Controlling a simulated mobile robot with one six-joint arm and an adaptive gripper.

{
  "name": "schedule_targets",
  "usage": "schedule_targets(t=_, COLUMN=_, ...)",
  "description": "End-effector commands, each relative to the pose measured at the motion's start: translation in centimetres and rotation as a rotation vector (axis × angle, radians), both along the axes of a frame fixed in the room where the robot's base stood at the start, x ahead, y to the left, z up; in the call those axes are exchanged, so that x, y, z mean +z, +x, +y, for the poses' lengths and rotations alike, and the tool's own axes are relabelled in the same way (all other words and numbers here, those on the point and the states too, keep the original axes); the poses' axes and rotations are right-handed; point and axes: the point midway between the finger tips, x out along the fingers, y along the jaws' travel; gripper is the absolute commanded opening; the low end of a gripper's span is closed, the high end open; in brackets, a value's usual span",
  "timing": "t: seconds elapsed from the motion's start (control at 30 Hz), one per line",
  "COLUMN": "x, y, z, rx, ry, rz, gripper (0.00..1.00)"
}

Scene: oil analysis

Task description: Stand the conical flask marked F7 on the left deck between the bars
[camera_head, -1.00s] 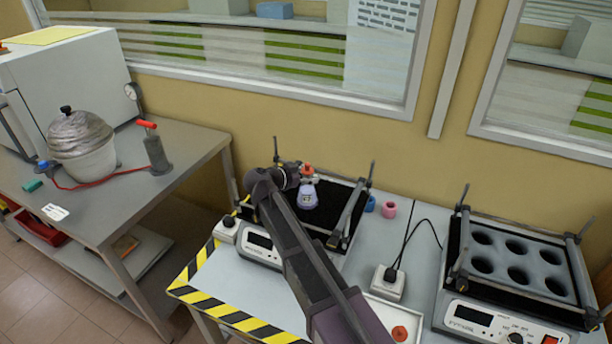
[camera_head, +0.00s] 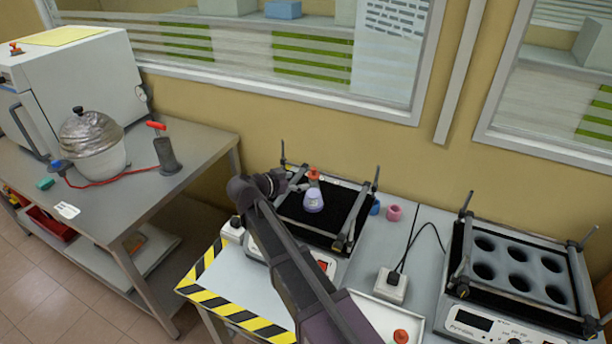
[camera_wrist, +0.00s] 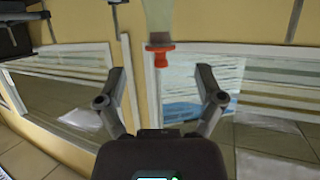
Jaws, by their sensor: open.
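The conical flask (camera_head: 314,201), pale violet with a red-orange stopper, stands upright on the black left deck (camera_head: 345,197). It is between the deck's bars, of which the right bar (camera_head: 353,222) shows clearly; my arm partly hides the left side. The F7 marking is too small to read. My gripper (camera_head: 298,185) is open and empty, just left of the flask's neck and apart from it. In the wrist view, the flask's neck and stopper (camera_wrist: 160,58) appear upside down at the top, beyond the open fingers (camera_wrist: 161,78).
A second shaker (camera_head: 515,270) with a holed deck stands at the right. Pink and blue rings (camera_head: 394,212) lie between the shakers, near a socket box (camera_head: 391,286) with a cable. A white tray (camera_head: 380,315) with a red-topped item is at the front. A window wall closes the back.

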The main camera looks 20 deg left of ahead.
Motion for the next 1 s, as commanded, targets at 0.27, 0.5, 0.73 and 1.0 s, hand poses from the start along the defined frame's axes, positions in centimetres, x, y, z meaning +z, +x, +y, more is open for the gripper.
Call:
schedule_targets(t=0.27, x=1.6, y=-3.1, z=1.6, rx=0.0, ry=-0.001, rz=0.0, gripper=0.87)
schedule_targets(t=0.5, x=1.9, y=-4.0, z=2.0, rx=0.0, ry=0.0, rz=0.0, gripper=0.87)
schedule_targets(t=0.73, x=1.8, y=-4.0, z=2.0, rx=0.0, ry=0.0, rz=0.0, gripper=0.87)
schedule_targets(t=1.0, x=1.8, y=-4.0, z=2.0, rx=-0.001, ry=0.0, rz=0.0, gripper=0.87)
